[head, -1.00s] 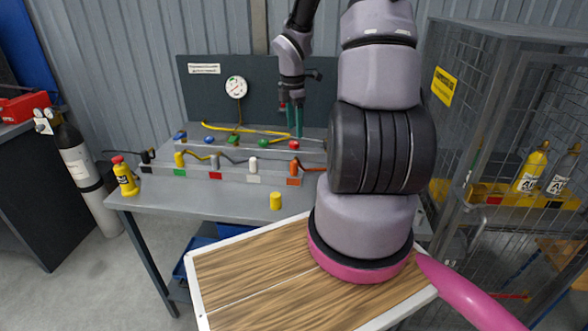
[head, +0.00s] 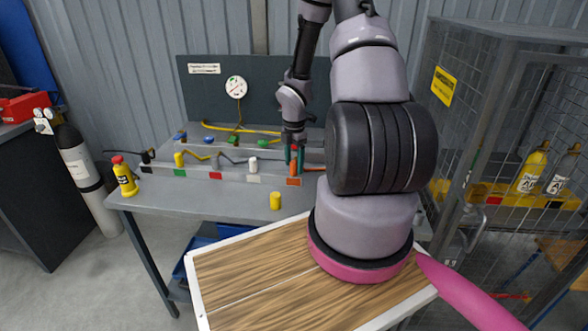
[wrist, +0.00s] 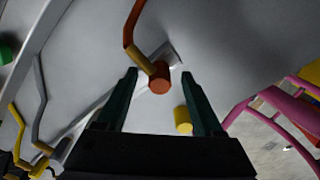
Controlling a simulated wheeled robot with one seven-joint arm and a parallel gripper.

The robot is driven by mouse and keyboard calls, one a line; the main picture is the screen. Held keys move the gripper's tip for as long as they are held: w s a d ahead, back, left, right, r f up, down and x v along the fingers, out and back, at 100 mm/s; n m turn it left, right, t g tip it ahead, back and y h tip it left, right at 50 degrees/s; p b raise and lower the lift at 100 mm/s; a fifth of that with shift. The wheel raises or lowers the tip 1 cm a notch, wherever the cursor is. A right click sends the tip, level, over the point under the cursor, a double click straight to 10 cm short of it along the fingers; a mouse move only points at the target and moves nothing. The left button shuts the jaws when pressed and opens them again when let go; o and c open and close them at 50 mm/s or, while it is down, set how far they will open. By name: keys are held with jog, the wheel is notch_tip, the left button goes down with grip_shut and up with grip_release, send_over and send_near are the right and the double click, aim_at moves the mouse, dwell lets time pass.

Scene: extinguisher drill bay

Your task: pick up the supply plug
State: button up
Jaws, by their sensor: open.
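An orange plug (head: 293,169) stands at the right end of the front row on the grey bench, above an orange patch. In the wrist view the orange plug (wrist: 159,84) has a brown-orange lead running up from it. No readable label marks it as the supply plug. My gripper (head: 294,156) is open and points down over this plug. In the wrist view my gripper (wrist: 158,76) has one dark green finger on each side of the plug, with gaps visible; contact cannot be seen.
A white plug (head: 253,164) and a yellow plug (head: 180,160) stand further left in the row. A loose yellow cylinder (head: 275,201) stands on the bench in front. A yellow bottle (head: 124,177) is at the left end. A mesh cage (head: 510,120) stands right.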

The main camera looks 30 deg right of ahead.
notch_tip(320, 180, down, 2)
grip_shut()
dwell(0.3)
notch_tip(320, 180, up, 10)
dwell(0.6)
